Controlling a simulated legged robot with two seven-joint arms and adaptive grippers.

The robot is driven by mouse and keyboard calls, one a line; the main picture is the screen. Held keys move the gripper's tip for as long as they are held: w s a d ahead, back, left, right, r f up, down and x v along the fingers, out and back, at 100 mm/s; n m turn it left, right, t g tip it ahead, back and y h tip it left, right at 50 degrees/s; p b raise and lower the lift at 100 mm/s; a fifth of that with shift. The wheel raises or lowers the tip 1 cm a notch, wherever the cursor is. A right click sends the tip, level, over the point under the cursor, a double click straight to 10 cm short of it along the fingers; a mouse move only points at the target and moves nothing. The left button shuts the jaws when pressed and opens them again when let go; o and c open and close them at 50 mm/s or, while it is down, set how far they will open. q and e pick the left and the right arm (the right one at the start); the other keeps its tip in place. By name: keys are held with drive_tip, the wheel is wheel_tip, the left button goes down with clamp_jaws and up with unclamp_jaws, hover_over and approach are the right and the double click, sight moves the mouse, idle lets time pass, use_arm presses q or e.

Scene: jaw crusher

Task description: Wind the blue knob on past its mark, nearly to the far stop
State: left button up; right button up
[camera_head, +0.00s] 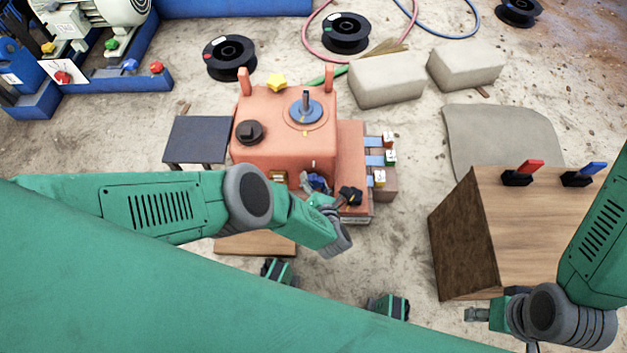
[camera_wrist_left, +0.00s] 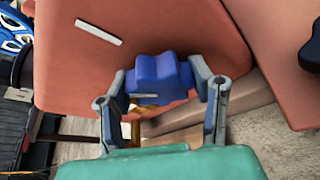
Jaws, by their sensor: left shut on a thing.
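The blue knob (camera_wrist_left: 160,80) sits on the orange machine housing (camera_wrist_left: 140,30) and fills the space between the two grey fingers of my left gripper (camera_wrist_left: 162,88). The gripper is shut on it. A short pale line (camera_wrist_left: 145,96) shows on the knob's lower left part. A white strip (camera_wrist_left: 98,32) lies on the housing, up and left of the knob. In the head view the left gripper (camera_head: 318,183) is at the housing's front, and the small knob is partly hidden by it. My right gripper (camera_head: 478,314) is beside the wooden box at lower right, its jaws too small to judge.
A black knob (camera_head: 350,196) is close on the right of the left gripper. Small coloured switches (camera_head: 390,157) stand at the housing's right side. A wooden box (camera_head: 520,225) with red and blue levers stands at right. Grey blocks (camera_head: 387,80) lie behind.

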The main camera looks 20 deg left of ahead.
use_arm(q)
drive_tip(key=shift+d, duration=0.3)
drive_tip(key=o, duration=1.2)
drive_tip(key=shift+a, duration=0.1)
drive_tip(key=shift+s, duration=0.1)
drive_tip(key=v, duration=1.2)
drive_tip(key=shift+f, duration=0.2)
